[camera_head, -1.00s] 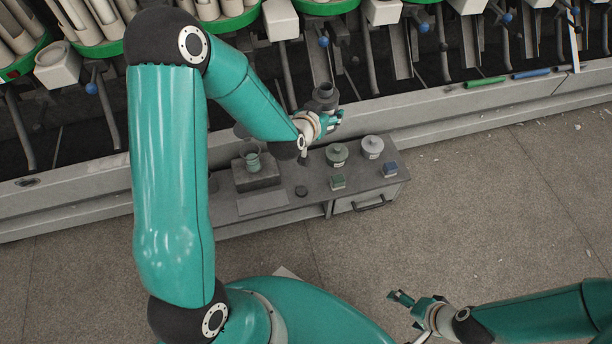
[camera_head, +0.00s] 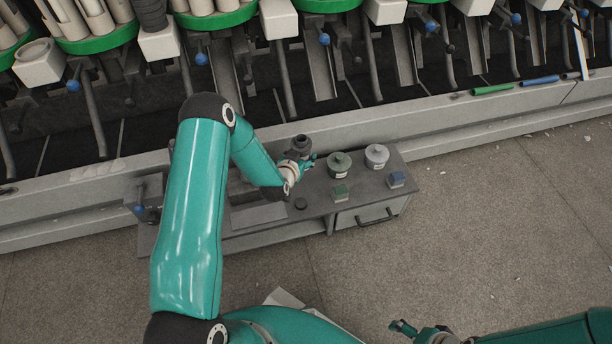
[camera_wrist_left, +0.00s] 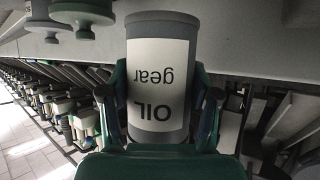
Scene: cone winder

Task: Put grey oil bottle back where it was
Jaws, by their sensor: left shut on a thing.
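The grey oil bottle (camera_head: 302,142) is in my left gripper (camera_head: 300,163), near the back edge of the dark bench top (camera_head: 316,212). In the left wrist view the bottle (camera_wrist_left: 162,70) fills the space between the two fingers (camera_wrist_left: 163,108), and its white label reads "OIL gear" upside down. I cannot tell whether the bottle's base touches the bench. My right gripper (camera_head: 404,328) shows at the bottom edge, away from the bench and partly cut off. Its fingers are too small to judge.
Two lidded pots, one green-grey (camera_head: 340,165) and one light grey (camera_head: 376,156), stand right of the bottle. The winder's rail (camera_head: 440,117) runs behind.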

